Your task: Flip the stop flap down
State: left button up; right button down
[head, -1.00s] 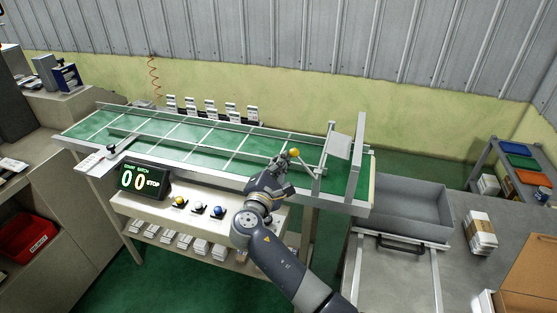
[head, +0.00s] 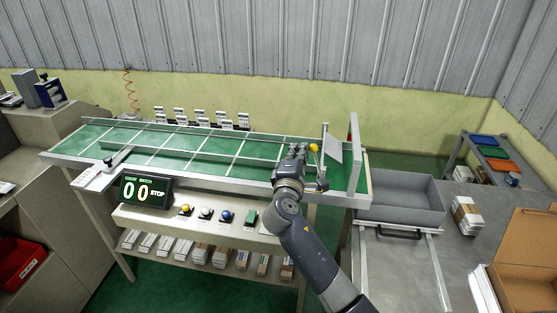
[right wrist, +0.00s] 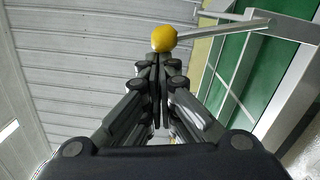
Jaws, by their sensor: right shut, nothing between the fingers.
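The stop flap seems to be the pale tilted plate (head: 333,150) near the right end of the green conveyor table (head: 140,143). A lever with a yellow knob (head: 313,148) stands just left of it, its rod steep. My right gripper (head: 298,149) is shut and empty, just left of the knob. In the right wrist view the yellow knob (right wrist: 164,38) is just beyond the shut fingertips (right wrist: 157,58), its rod running right to the table frame. I cannot tell whether the fingertips touch the knob. My left gripper is not in view.
Several buttons, including a blue one (head: 227,215), line the front shelf. An upright frame (head: 353,160) stands right of the flap, and a grey open tray (head: 400,203) lies beyond the table's right end.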

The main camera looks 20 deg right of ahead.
aim_at(316, 147)
jog(key=d+m, duration=0.1)
jog(key=s+d+m, duration=0.1)
jog(key=s+d+r+m+b, duration=0.1)
jog(key=d+m, duration=0.1)
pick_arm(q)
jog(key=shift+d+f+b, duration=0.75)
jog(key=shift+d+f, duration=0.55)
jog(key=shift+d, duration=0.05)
pick_arm(e)
jog(key=s+d+m, duration=0.3)
jog(key=d+m, duration=0.2)
jog(key=m, duration=0.2)
jog(key=shift+s+d, duration=0.2)
jog(key=shift+s, duration=0.15)
jog(key=shift+f, duration=0.1)
